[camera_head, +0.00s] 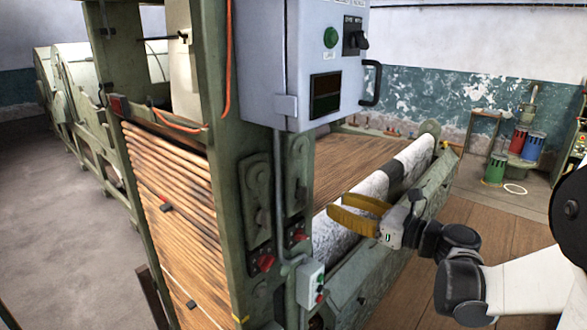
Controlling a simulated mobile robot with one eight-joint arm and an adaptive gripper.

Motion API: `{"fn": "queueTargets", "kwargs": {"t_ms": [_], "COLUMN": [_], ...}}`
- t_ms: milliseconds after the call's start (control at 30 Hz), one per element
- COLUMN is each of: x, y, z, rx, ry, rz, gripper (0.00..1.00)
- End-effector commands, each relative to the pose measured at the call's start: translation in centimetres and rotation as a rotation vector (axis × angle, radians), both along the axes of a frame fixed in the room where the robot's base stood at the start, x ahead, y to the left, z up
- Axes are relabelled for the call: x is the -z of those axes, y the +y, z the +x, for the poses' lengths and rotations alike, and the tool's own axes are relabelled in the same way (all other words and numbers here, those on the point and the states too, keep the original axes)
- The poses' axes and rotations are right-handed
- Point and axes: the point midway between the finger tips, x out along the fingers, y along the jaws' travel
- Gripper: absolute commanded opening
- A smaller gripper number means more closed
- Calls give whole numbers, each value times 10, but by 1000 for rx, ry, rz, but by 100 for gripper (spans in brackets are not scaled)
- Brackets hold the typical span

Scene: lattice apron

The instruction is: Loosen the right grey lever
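Two upright grey-green lever-like parts sit on the green machine post, below the control cabinet. The right one (297,174) is narrow and partly in shadow, and the left one (258,200) is on the neighbouring face. I cannot tell for sure that the right one is the grey lever, nor whether it is tight. My gripper (338,203), with two yellow fingers, is to the right of the post, over the white roll.
A grey control cabinet (300,65) overhangs the post. Red knobs (265,262) and a small button box (310,284) sit lower down. The white roll (333,236) lies along the green trough. Green, red and blue drums (495,168) stand at the back right. Wooden floor (490,210) is open at right.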

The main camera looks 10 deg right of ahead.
Motion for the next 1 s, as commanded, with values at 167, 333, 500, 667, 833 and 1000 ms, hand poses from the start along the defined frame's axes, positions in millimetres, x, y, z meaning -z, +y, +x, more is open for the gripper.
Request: {"fn": "queueTargets", "kwargs": {"t_ms": [167, 333, 500, 667, 833, 1000], "x": [-4, -4, -4, -4, -4, -4], "y": [2, 23, 42, 54, 59, 59], "z": [12, 38, 65, 81, 89, 89], "rx": [3, 0, 1, 2, 4, 4], "ry": [3, 3, 2, 3, 2, 2], "rz": [52, 48, 47, 46, 45, 45], "gripper": [33, 33, 33, 33, 33, 33]}}
